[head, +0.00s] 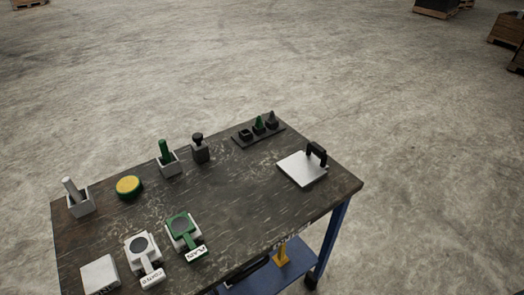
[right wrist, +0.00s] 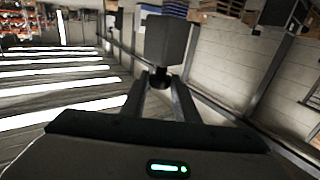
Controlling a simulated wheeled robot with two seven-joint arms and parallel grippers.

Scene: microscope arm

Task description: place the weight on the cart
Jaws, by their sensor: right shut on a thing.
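My right gripper (right wrist: 160,98) shows in the right wrist view. Its two fingers are shut on the dark knob of a grey block, which I take to be the weight (right wrist: 172,40). The block extends away beyond the fingertips, clear of any surface in that view. The cart (head: 225,215) stands in the head view, with a worn dark top and blue legs. A similar dark block with a black knob (head: 200,150) stands upright near its back edge. Neither gripper shows in the head view.
The cart top holds a silver plate with a black handle (head: 302,170), a black rack (head: 258,133), a yellow-topped disc (head: 129,187), a green paddle (head: 183,228), a white paddle (head: 141,248) and a white block (head: 99,273). The top's middle and right front are clear.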

